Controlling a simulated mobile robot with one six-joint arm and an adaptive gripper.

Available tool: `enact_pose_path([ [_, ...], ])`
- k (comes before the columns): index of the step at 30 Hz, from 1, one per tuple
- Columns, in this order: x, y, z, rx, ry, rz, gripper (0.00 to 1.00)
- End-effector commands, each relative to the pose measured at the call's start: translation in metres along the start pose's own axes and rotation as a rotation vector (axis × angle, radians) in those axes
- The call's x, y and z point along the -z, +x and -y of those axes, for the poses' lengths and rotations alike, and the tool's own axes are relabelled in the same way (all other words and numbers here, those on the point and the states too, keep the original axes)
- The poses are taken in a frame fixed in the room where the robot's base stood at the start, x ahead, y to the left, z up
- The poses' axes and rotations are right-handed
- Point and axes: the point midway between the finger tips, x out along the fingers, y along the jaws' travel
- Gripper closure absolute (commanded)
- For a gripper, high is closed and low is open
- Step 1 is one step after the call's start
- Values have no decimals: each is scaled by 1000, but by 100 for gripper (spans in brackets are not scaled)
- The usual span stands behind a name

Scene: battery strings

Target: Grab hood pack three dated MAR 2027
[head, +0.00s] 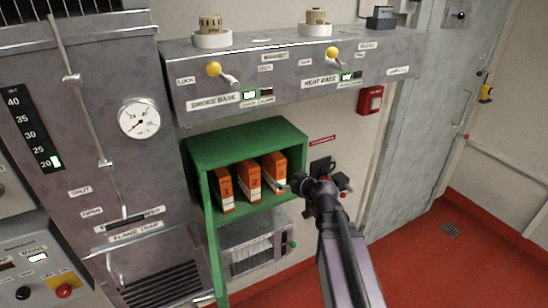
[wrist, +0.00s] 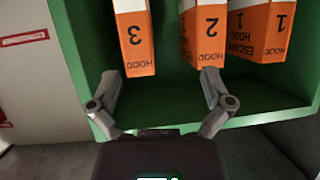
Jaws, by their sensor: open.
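Hood pack three (head: 275,170) is an orange and white upright pack, the rightmost of three in the green cabinet (head: 210,150). In the wrist view the picture is upside down, and pack three (wrist: 136,42) with its black "3" stands at the left. My gripper (wrist: 158,82) is open and empty in front of the shelf, its fingers to either side of and just short of pack three, the right one close to pack two. In the head view my gripper (head: 292,187) is at the cabinet's right side. No date is readable on the pack.
Pack two (head: 249,177) and pack one (head: 222,188) stand to its left; in the wrist view pack two (wrist: 205,35) and pack one (wrist: 262,32) are at right. The green cabinet walls bound the shelf.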

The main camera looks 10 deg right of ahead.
Motion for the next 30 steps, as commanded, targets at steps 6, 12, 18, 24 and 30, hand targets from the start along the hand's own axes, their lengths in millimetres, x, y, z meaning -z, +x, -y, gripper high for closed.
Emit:
enact_pose_path([
  [6, 50, -18, -17, -58, -17, -90, 0],
  [12, 62, -23, -24, -82, -23, -122, 0],
  [18, 62, -23, -25, -85, -23, -125, 0],
  [24, 62, -22, -25, -85, -23, -124, 0],
  [30, 62, -9, -27, -85, -24, -124, 0],
])
